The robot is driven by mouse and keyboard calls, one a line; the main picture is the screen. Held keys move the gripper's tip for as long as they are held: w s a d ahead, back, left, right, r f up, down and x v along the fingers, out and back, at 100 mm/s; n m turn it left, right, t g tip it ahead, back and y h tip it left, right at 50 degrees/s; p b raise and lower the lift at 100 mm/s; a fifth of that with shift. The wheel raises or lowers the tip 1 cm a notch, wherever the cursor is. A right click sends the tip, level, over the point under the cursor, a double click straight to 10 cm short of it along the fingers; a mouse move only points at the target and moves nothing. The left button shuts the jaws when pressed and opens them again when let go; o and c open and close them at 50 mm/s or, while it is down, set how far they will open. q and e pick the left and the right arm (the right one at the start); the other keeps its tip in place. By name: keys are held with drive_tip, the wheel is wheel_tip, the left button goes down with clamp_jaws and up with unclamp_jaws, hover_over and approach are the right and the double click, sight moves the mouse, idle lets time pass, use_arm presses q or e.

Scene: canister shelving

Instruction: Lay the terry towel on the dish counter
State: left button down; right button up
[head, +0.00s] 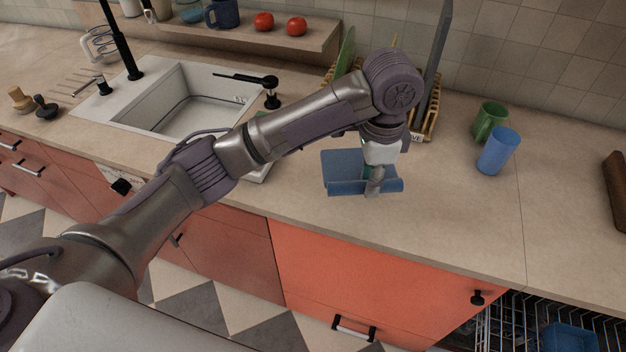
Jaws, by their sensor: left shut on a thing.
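In the head view, a blue folded towel (345,170) hangs at the end of my left arm, over the beige dish counter (440,215) to the right of the sink. My left gripper (375,182) points down and is shut on the towel. The towel's lower edge is near the counter's surface; I cannot tell whether it touches. The wrist hides part of the towel's upper edge. My right gripper is not in view.
A white sink (180,100) lies to the left. A wooden dish rack (428,110) stands behind the gripper. A green mug (488,121) and a blue cup (498,151) stand to the right. An open dishwasher rack (520,325) is below. The counter in front of the cups is clear.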

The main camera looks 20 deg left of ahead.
use_arm(q)
drive_tip(key=w+a+f+p, duration=0.1)
drive_tip(key=a+f, duration=0.1)
drive_tip(key=a, duration=0.1)
drive_tip(key=w+a+f+p, duration=0.1)
drive_tip(key=a+f, duration=0.1)
drive_tip(key=a, duration=0.2)
drive_tip(key=w+a+f+p, duration=0.1)
drive_tip(key=a+f, duration=0.1)
drive_tip(key=a, duration=0.2)
drive_tip(key=shift+w+f, duration=0.15)
drive_tip(key=shift+f, duration=0.2)
wheel_tip(320, 180, down, 4)
drive_tip(key=shift+r+p, duration=0.1)
drive_tip(key=shift+p, duration=0.55)
drive_tip(key=shift+f, duration=0.2)
drive_tip(key=c, duration=0.9)
unclamp_jaws()
drive_tip(key=shift+f, duration=0.1)
drive_tip(key=shift+c, duration=0.2)
wheel_tip(320, 180, up, 12)
drive_tip(key=b, duration=0.3)
